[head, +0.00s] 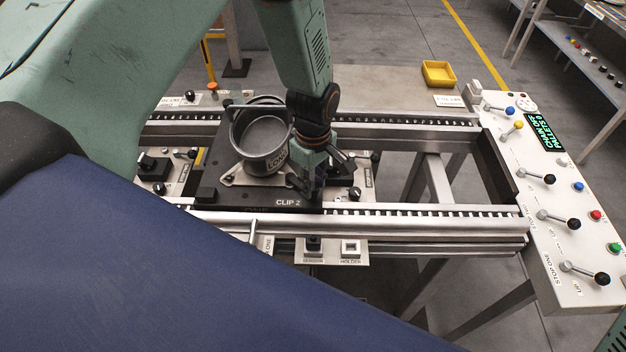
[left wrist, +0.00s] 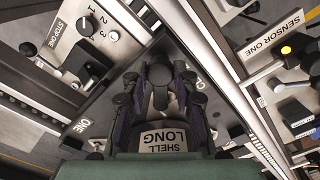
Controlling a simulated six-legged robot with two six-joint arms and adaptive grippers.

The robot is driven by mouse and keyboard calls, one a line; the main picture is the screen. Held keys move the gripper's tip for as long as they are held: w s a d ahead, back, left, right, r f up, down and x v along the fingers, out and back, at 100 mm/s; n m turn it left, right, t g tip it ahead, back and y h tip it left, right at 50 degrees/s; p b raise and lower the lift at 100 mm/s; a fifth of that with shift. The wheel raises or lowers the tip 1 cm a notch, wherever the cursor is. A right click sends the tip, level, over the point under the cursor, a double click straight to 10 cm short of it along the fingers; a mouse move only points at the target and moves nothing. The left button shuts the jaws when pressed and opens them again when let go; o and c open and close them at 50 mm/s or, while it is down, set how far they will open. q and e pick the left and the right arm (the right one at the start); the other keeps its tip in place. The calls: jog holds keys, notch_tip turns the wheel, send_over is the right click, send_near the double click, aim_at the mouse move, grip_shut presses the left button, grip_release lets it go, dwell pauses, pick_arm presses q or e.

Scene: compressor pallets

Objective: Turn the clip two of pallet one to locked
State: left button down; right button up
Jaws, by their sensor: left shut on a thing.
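A dark pallet (head: 213,198) sits on the conveyor rails and carries a grey shell (head: 257,135) shaped like an open pot. The pallet's front edge bears the label CLIP 2 (head: 288,202). My left gripper (head: 306,190) points down at the pallet just behind that label, right of the shell. In the left wrist view, the fingers of my left gripper (left wrist: 160,100) are shut on dark clip two (left wrist: 160,74), whose rounded end shows between them. The fingers hide most of the clip, so its locked or unlocked position cannot be told. My right gripper is not in view.
A control panel (head: 555,205) with levers and coloured buttons stands at the right. A yellow bin (head: 438,73) sits on the plate behind the rails. Black knobs (head: 354,194) and small switch boxes line the rails close to the gripper. The right rail stretch is clear.

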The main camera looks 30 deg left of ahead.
pick_arm(q)
jog(key=shift+w+r, duration=0.15)
jog(key=shift+w, duration=0.1)
jog(key=c, duration=1.4)
grip_release()
jog(key=o, duration=0.4)
jog(key=shift+s, duration=0.1)
jog(key=shift+c, duration=0.2)
jog(key=shift+s, duration=0.1)
notch_tip(320, 180, up, 12)
